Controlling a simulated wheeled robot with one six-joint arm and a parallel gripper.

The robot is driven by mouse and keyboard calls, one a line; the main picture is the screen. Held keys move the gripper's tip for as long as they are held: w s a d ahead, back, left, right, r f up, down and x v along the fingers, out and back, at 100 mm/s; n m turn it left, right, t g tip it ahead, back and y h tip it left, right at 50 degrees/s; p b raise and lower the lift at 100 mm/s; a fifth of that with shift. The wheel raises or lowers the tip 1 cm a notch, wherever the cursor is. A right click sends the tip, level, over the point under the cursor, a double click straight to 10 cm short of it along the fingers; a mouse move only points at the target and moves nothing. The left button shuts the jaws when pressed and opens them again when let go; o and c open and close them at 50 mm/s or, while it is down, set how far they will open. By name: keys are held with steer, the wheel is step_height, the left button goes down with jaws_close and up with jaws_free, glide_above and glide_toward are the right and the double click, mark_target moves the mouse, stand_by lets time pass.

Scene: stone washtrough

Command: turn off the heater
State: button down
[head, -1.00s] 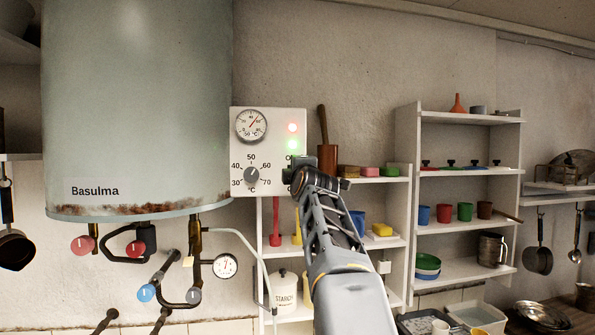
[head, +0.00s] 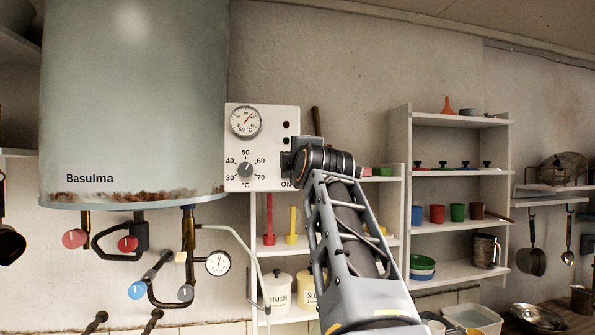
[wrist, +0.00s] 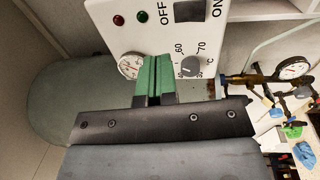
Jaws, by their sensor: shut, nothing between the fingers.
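The heater (head: 135,90) is a large pale tank marked Basulma with a rusty lower rim. Its white control panel (head: 232,150) carries a round gauge, a temperature knob (head: 246,170) and two small lights (head: 286,125), both dark. The dark on/off switch (wrist: 190,11) sits between the words OFF and ON in the wrist view. My gripper (head: 286,160) is at the panel's right side. In the wrist view its green fingers (wrist: 153,60) are shut and empty, in front of the panel, off to one side of the switch. Contact cannot be told.
Pipes with red and blue valve knobs (head: 137,290) and a small pressure gauge (head: 218,263) hang under the tank. White shelves (head: 400,160) with cups, jars and utensils stand to the right. Open air lies in front of the panel.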

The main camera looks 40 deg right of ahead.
steer(key=s, duration=0.2)
steer(key=shift+s+a+r+b, duration=0.1)
steer(key=shift+s+a+b, duration=0.2)
steer(key=shift+a, duration=0.05)
stand_by(0.4)
